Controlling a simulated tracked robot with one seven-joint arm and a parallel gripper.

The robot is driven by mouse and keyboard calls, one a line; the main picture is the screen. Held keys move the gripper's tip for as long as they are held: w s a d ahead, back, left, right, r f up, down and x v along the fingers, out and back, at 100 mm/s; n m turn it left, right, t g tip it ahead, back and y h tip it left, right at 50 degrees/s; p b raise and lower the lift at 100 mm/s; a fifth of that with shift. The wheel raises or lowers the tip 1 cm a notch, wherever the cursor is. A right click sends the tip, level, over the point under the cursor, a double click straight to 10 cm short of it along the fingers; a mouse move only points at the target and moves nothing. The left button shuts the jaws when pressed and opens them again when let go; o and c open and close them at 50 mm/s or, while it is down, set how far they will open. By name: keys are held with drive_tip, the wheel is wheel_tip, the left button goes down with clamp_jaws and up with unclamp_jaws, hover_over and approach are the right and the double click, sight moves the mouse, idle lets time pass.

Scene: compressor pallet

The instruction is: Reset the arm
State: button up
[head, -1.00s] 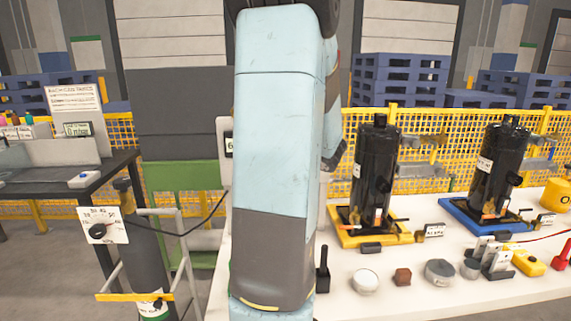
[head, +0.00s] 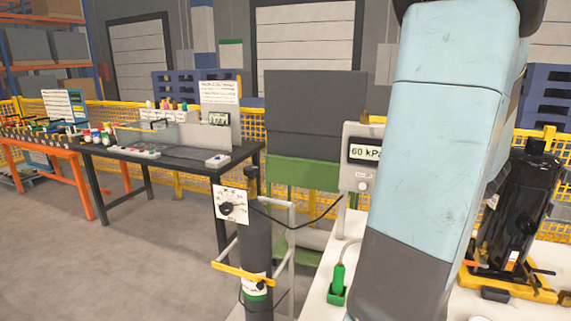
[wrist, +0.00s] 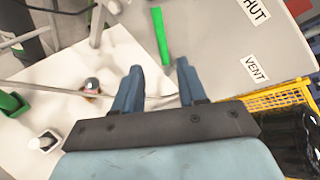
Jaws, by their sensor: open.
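My gripper (wrist: 160,88) shows in the wrist view with its two blue fingers apart and nothing between them. It hangs over the white table top (wrist: 70,70). A green lever (wrist: 160,36) stands beyond the fingertips, near a grey panel (wrist: 212,50) with labels ending in "HUT" and reading "VENT". In the head view my pale blue arm fills the right of centre, and the gripper itself is hidden or out of frame.
A black compressor (head: 515,210) stands on a yellow base at right. A display box (head: 365,155) reads 60 kPa. A green tool (head: 338,284) sits on the white table. A gas cylinder (head: 257,245) stands beside it. A dark bench (head: 180,158) is further left, with open floor before it.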

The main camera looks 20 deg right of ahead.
drive_tip(key=w+a+r+n+g+y, duration=0.1)
drive_tip(key=w+a+r+n+y, duration=0.3)
drive_tip(key=a, duration=0.6)
drive_tip(key=a+f+n+g+y, duration=0.1)
drive_tip(key=a+n, duration=0.5)
drive_tip(key=a, duration=0.3)
drive_tip(key=w+a+r+n+g+y, duration=0.1)
drive_tip(key=w+a+r+n+y, duration=0.3)
drive_tip(key=a, duration=0.6)
drive_tip(key=s+a+f+n+g+h, duration=0.1)
drive_tip(key=s+a+n+g+h, duration=0.2)
drive_tip(key=s+a+n, duration=1.1)
drive_tip(key=a+n+h, duration=0.1)
drive_tip(key=n, duration=0.2)
drive_tip(key=shift+s+f, duration=0.2)
drive_tip(key=shift+s, duration=0.15)
